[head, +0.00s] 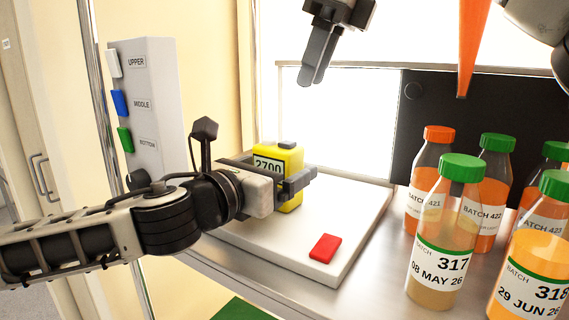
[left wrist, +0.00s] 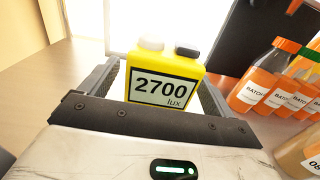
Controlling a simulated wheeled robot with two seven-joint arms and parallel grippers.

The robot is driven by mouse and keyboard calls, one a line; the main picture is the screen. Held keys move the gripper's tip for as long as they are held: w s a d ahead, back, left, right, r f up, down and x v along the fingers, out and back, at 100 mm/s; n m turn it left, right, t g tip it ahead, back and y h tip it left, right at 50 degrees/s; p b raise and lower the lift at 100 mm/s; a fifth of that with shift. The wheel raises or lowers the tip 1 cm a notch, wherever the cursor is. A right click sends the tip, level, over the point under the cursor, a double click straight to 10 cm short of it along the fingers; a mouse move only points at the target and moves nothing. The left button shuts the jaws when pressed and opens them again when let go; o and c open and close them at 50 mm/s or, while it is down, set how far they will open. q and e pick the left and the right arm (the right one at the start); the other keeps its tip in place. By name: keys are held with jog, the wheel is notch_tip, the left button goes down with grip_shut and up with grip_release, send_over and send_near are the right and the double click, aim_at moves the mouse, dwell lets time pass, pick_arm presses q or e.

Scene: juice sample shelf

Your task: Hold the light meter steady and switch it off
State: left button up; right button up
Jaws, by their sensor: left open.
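The light meter (head: 291,158) is a yellow block standing upright on a white board (head: 366,212) in the head view. Its display reads 2700 lux in the left wrist view (left wrist: 190,68). On its top are a pale dome (left wrist: 152,43) and a black button (left wrist: 187,50). My left gripper (head: 272,175) is open, with one finger on each side of the meter's body; whether either finger touches it I cannot tell. My right gripper (head: 318,62) hangs above and behind the meter, well clear of it. Its fingers overlap in the picture, so their opening is unclear.
A red block (head: 325,248) lies on the board's front part. Several juice bottles (head: 437,240) stand at the right. An orange pointed object (head: 473,45) hangs above them. A grey panel (head: 150,105) with coloured switches stands at the left. Space above the meter is clear.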

pick_arm(q)
jog(key=shift+x, duration=1.35)
jog(key=shift+c, duration=0.3)
jog(key=c, duration=1)
jog(key=shift+c, duration=1)
pick_arm(e)
jog(key=shift+c, duration=0.6)
grip_shut()
